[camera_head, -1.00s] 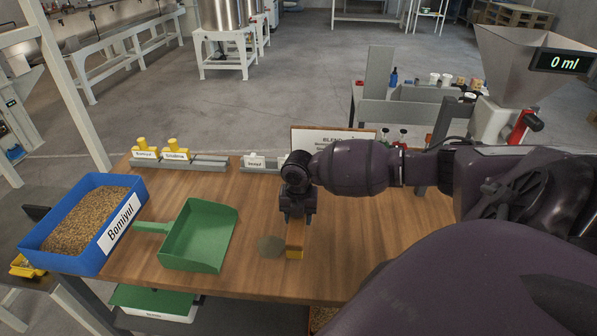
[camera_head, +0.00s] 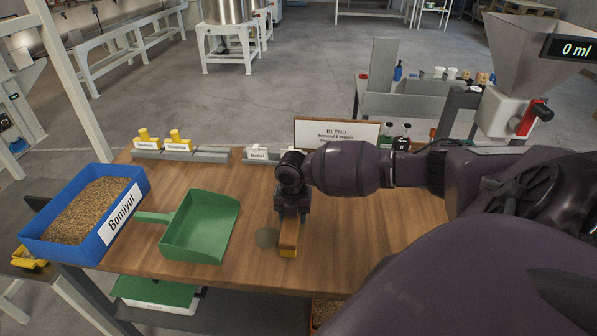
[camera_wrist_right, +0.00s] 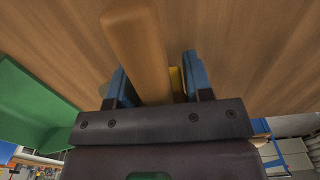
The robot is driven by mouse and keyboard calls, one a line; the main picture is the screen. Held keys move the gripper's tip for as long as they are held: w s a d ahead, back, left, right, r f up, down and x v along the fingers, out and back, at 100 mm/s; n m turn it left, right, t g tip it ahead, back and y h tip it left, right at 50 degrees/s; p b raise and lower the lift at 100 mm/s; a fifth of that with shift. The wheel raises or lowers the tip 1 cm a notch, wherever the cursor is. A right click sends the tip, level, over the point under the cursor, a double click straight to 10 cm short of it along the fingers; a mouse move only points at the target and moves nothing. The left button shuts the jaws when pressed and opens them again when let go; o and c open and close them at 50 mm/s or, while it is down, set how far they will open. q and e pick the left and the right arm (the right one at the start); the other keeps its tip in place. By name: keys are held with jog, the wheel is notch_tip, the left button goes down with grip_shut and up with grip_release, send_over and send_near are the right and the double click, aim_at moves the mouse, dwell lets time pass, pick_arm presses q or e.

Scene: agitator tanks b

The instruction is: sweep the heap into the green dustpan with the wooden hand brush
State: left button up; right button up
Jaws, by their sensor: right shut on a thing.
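The wooden hand brush (camera_head: 289,233) has a brown wooden body and a yellow lower edge. My right gripper (camera_head: 291,214) is shut on it and holds it low at the tabletop. In the right wrist view the brush handle (camera_wrist_right: 138,50) sticks up between the blue fingers (camera_wrist_right: 158,80). The heap (camera_head: 267,238) is a small grey-green patch just left of the brush; I cannot tell whether they touch. The green dustpan (camera_head: 200,228) lies left of the heap with a bare gap between, its handle pointing left. My left gripper is out of view.
A blue bin of grain labelled Bomiyul (camera_head: 88,210) stands at the table's left edge. Yellow-topped pieces (camera_head: 163,142) and a BLEND sign (camera_head: 336,133) line the back of the wooden table (camera_head: 250,190). A hopper with a 0 ml display (camera_head: 570,48) stands at far right.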

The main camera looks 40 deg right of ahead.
aim_at(249, 219)
jog(key=shift+w+a, duration=0.95)
jog(key=shift+w, duration=0.2)
jog(key=shift+w+a+b, duration=0.8)
jog(key=shift+w+a, duration=0.85)
jog(key=shift+w, duration=0.25)
jog(key=shift+w+a+b, duration=0.35)
jog(key=shift+w+a, duration=0.45)
jog(key=shift+w, duration=0.1)
jog(key=shift+w+a+b, duration=0.45)
jog(key=shift+w+a, duration=0.3)
jog(key=shift+w, duration=0.15)
jog(key=shift+w+r+p, duration=0.1)
jog(key=shift+r+p, duration=0.3)
jog(key=shift+r, duration=0.15)
jog(key=shift+r+p, duration=1.45)
jog(key=shift+r, duration=0.3)
